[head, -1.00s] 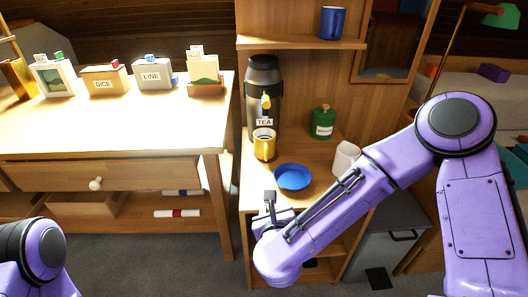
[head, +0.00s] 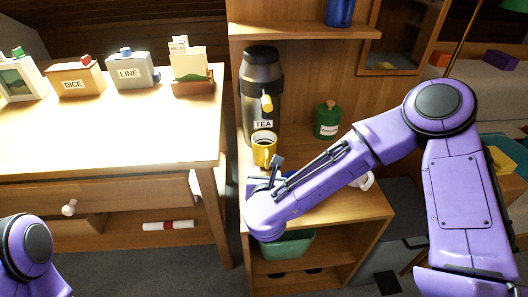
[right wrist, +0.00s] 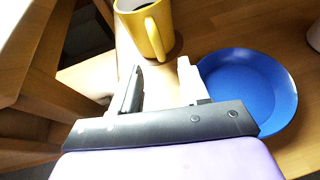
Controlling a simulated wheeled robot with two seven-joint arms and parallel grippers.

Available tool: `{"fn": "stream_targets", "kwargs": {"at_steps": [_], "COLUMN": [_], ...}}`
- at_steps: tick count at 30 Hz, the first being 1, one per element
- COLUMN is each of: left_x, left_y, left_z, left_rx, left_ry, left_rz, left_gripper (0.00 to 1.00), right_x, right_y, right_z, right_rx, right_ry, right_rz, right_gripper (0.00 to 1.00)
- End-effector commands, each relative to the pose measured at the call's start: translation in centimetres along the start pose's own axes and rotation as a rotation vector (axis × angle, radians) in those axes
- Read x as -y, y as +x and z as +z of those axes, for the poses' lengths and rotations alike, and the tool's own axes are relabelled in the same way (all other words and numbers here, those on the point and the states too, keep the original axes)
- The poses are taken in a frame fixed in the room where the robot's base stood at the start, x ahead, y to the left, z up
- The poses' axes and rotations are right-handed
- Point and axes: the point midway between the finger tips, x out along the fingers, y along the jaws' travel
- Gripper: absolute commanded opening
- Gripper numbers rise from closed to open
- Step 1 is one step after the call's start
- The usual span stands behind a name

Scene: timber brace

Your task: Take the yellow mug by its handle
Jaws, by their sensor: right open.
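The yellow mug (head: 264,149) stands upright on the wooden counter in front of the tea urn. In the right wrist view the mug (right wrist: 137,28) is at the top, with its handle (right wrist: 155,40) pointing towards my right gripper. My right gripper (right wrist: 160,78) is open and empty, with the handle just beyond its fingertips and no contact visible. In the head view the right gripper (head: 272,172) is just in front of the mug. My left gripper is out of view; only part of that arm shows at lower left.
A blue plate (right wrist: 247,92) lies right of the gripper; my right arm mostly hides it in the head view. The tea urn (head: 262,90) stands behind the mug, and a green canister (head: 327,120) to its right. A desk (head: 110,130) stands at left.

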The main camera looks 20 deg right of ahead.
Motion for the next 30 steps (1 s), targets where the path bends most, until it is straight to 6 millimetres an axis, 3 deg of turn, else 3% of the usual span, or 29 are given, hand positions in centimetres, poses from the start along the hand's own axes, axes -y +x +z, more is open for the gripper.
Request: {"fn": "stream_targets", "kwargs": {"at_steps": [7, 15, 16, 20, 30], "left_x": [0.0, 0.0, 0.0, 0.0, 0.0], "left_y": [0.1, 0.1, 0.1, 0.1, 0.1], "left_z": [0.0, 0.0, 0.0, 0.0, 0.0], "left_rx": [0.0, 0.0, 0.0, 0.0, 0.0], "left_ry": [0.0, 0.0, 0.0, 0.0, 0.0], "left_rz": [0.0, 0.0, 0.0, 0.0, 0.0], "left_gripper": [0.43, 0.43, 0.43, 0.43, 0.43], "right_x": [0.0, -0.1, -0.1, -0.1, -0.1], "right_y": [4.2, 4.9, 4.9, 4.9, 4.9], "right_z": [0.4, 0.5, 0.5, 0.5, 0.7], "right_rx": [-0.001, 0.0, 0.0, 0.0, 0.002], "right_ry": [0.0, -0.001, -0.001, -0.001, 0.0], "right_rz": [-0.001, 0.002, 0.002, 0.002, 0.002], "right_gripper": [0.44, 0.44, 0.41, 0.0, 0.0]}}
